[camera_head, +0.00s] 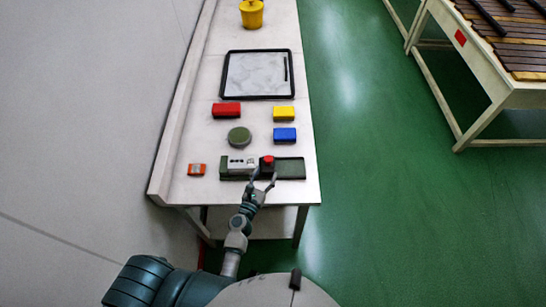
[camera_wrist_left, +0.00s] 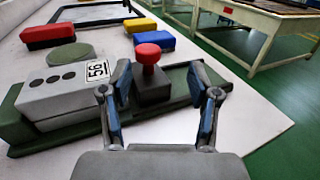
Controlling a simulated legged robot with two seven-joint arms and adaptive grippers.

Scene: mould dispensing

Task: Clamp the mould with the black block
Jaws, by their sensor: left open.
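The mould (camera_head: 241,165) is a grey block with round dark holes and a "56" label, lying on the left part of a dark green base (camera_head: 292,169). It also shows in the left wrist view (camera_wrist_left: 60,100). The black block (camera_wrist_left: 152,92) with a red knob (camera_wrist_left: 148,54) stands upright on the base, right of the mould, with a small gap between them. My left gripper (camera_head: 265,175) is open at the near side of the black block. In the left wrist view, its fingers (camera_wrist_left: 160,88) stand on either side of the block, apparently not clamping it. My right gripper is not in view.
On the white table (camera_head: 310,185) lie red (camera_head: 226,110), yellow (camera_head: 284,113) and blue (camera_head: 285,135) blocks, a green disc (camera_head: 239,136) and a small orange-grey item (camera_head: 197,169). A black-framed tray (camera_head: 222,75) and yellow pot (camera_head: 252,14) are farther back.

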